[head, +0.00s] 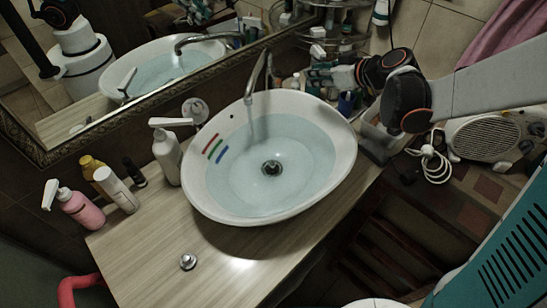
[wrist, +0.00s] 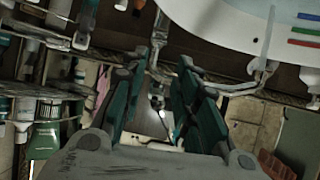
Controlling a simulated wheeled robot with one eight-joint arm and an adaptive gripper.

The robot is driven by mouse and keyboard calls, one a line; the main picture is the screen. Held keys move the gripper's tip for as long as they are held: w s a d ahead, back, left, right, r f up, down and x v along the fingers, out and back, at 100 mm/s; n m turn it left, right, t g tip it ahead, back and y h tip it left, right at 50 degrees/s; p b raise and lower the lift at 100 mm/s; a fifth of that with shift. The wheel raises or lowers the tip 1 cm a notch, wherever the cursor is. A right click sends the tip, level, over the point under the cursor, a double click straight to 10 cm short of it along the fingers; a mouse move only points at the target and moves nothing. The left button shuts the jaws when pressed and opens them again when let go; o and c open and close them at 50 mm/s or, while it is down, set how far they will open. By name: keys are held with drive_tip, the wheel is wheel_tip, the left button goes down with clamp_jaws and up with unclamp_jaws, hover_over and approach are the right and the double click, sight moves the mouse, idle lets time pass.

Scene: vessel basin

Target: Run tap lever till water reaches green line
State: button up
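The white oval basin (head: 205,180) holds clear water (head: 295,165). Red (head: 210,143), green (head: 215,149) and blue (head: 221,157) lines mark its left inner wall. The water's edge looks near the blue line, below the green one. The curved chrome tap (head: 252,78) stands behind the basin; a faint pale streak below its spout may be running water. My gripper (head: 314,77) is right of the tap, behind the basin's rim. In the wrist view its teal fingers (wrist: 168,65) are apart with nothing clearly held. I cannot make out the tap lever for certain.
A white pump bottle (head: 167,155) stands left of the basin; a pink bottle (head: 80,209) and others stand farther left. A framed mirror (head: 130,75) runs behind. A wire rack (head: 340,40) is close to my gripper. The front counter (head: 150,255) is mostly clear.

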drive_tip(key=shift+g+h, duration=0.4)
drive_tip(key=shift+g, duration=0.2)
drive_tip(key=w+a+r+p, duration=0.1)
drive_tip(key=r, duration=0.1)
drive_tip(key=w+a+r+p, duration=0.1)
drive_tip(key=r+p, duration=0.1)
drive_tip(key=w+a+r+p, duration=0.1)
drive_tip(key=r, duration=0.1)
drive_tip(key=shift+w+r+p, duration=0.2)
drive_tip(key=shift+r+p, duration=0.15)
drive_tip(key=shift+p, duration=0.05)
clamp_jaws()
drive_tip(key=b, duration=0.2)
hover_over(291, 76)
drive_tip(key=w+a, duration=0.1)
wheel_tip(291, 76, down, 6)
drive_tip(key=shift+f, duration=0.1)
drive_tip(key=shift+s+d+f+b, duration=0.15)
drive_tip(key=shift+f+b, duration=0.05)
drive_tip(key=shift+f, duration=0.4)
drive_tip(key=shift+s+d+f+b, duration=0.1)
drive_tip(key=shift+s+f+b, duration=0.15)
drive_tip(key=shift+f, duration=0.3)
drive_tip(key=shift+s+d+f+b, duration=0.1)
drive_tip(key=shift+d+f+b, duration=0.1)
drive_tip(key=shift+f, duration=0.4)
drive_tip(key=shift+s, duration=0.1)
